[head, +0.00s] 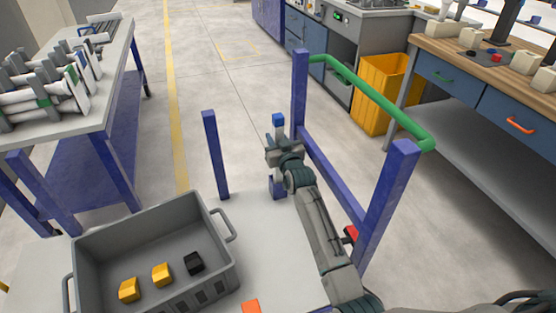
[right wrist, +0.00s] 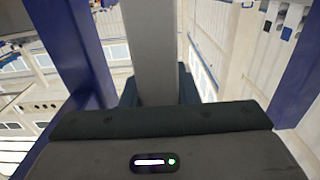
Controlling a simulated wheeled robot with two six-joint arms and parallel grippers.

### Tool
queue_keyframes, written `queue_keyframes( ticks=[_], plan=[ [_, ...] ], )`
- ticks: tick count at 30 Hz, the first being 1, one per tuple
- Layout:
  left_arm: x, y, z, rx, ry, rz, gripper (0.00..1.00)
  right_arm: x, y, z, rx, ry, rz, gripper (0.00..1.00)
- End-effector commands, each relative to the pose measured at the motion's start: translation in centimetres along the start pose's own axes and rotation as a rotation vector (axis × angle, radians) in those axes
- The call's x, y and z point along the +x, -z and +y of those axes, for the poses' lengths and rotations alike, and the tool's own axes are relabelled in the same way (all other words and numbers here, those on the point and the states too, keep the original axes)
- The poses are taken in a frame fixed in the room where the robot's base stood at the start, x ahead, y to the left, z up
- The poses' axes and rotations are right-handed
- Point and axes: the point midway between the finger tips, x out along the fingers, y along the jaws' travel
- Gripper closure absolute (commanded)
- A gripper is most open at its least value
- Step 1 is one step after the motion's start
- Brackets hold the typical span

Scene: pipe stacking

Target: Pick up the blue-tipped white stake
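The white stake stands upright near the far end of the cart, with its blue tip (head: 278,119) showing above my right gripper (head: 284,147). A blue piece (head: 277,187) shows below the gripper and looks like the stake's lower end. In the right wrist view, the stake's pale grey-white shaft (right wrist: 152,50) runs between the two dark fingers, which lie close against both sides. My right gripper looks shut on the shaft. Whether the lower end touches the cart is unclear. My left gripper is not in view.
The cart has blue corner posts (head: 215,150) and a green rail (head: 370,95). A grey crate (head: 140,215) with yellow and black blocks sits at the left. A table (head: 112,75) with white pipes stands left; a wooden workbench (head: 480,60) and yellow bin (head: 378,95) stand right.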

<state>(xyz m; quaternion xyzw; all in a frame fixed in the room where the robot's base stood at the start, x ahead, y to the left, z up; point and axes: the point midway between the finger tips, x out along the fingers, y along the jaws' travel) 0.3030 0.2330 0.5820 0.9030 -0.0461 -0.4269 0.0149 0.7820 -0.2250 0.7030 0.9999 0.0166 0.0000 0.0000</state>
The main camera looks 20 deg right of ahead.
Motion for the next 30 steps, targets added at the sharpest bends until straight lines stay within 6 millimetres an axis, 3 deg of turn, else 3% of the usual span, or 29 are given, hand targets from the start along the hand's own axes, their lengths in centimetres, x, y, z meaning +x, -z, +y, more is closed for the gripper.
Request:
queue_keyframes(
  ticks=[1, 3, 13, 24, 30],
  plan=[
    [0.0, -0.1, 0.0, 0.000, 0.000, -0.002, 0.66, 0.0, 0.0, 0.0, 0.000, 0.000, 0.000, 0.89],
    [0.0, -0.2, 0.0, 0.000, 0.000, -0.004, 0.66, 0.0, 0.0, 0.0, 0.000, 0.000, 0.000, 1.00],
    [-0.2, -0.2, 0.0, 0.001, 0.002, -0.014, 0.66, 0.0, 1.1, 0.0, 0.001, 0.000, 0.003, 1.00],
    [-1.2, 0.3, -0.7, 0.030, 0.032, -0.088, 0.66, 0.0, 8.2, 0.0, -0.001, 0.000, 0.006, 1.00],
    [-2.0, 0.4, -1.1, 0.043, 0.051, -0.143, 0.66, 0.0, 10.7, 0.0, 0.000, 0.000, 0.002, 1.00]
  ],
)
